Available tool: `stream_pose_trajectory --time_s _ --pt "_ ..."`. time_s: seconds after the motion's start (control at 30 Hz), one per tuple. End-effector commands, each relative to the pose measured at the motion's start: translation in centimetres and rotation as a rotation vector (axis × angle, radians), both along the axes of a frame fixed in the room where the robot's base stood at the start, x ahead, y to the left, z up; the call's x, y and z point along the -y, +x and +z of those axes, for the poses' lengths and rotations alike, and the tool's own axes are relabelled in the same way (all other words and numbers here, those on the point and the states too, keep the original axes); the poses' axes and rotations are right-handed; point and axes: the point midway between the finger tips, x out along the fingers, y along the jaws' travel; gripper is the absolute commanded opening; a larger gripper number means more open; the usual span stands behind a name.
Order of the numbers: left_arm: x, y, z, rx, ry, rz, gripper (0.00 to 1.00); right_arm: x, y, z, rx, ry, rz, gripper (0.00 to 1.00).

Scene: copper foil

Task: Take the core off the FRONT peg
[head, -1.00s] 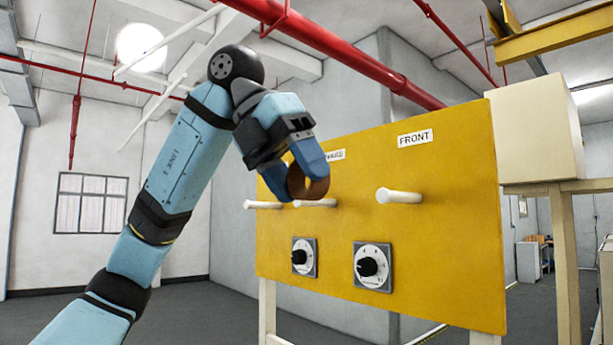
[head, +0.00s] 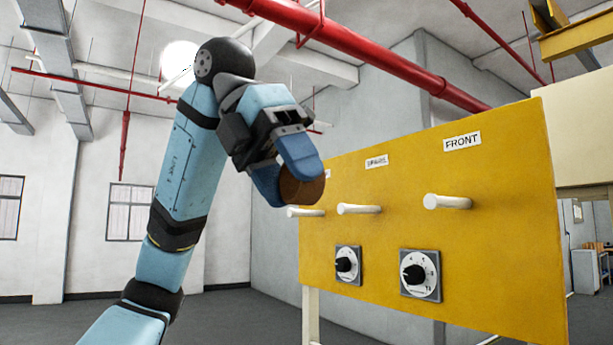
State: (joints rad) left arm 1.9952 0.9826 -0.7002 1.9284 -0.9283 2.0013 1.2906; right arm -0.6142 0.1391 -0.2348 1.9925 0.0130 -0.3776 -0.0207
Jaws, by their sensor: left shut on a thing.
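The yellow board (head: 500,250) carries white pegs in a row. The peg under the FRONT label (head: 462,142), the FRONT peg (head: 447,201), is bare. The middle peg (head: 358,209) is bare too. My left gripper (head: 290,186) is shut on a round brown core (head: 303,190) and holds it in front of the board's left part. The core appears just above the leftmost peg (head: 306,212); I cannot tell the gap in depth. The gripper's fingers cover part of the core, and its hole does not show. My right gripper is not in view.
Two dials, a left one (head: 347,265) and a right one (head: 420,274), sit on the board below the pegs. A red pipe (head: 390,62) runs overhead. A pale box-like block (head: 580,140) stands behind the board at right. The floor left of the board is clear.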

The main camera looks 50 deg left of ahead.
Motion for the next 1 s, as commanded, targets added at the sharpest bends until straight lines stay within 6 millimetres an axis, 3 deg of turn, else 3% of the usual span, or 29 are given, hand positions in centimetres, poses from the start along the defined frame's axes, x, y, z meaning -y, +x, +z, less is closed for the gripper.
stream_pose_trajectory --time_s 0.6,1.0 --pt "-0.7 -4.9 0.1 0.001 0.000 0.000 0.31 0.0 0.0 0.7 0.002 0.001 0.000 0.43" --pt "-0.8 -5.4 0.0 0.000 0.001 0.000 0.31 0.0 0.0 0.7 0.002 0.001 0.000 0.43"
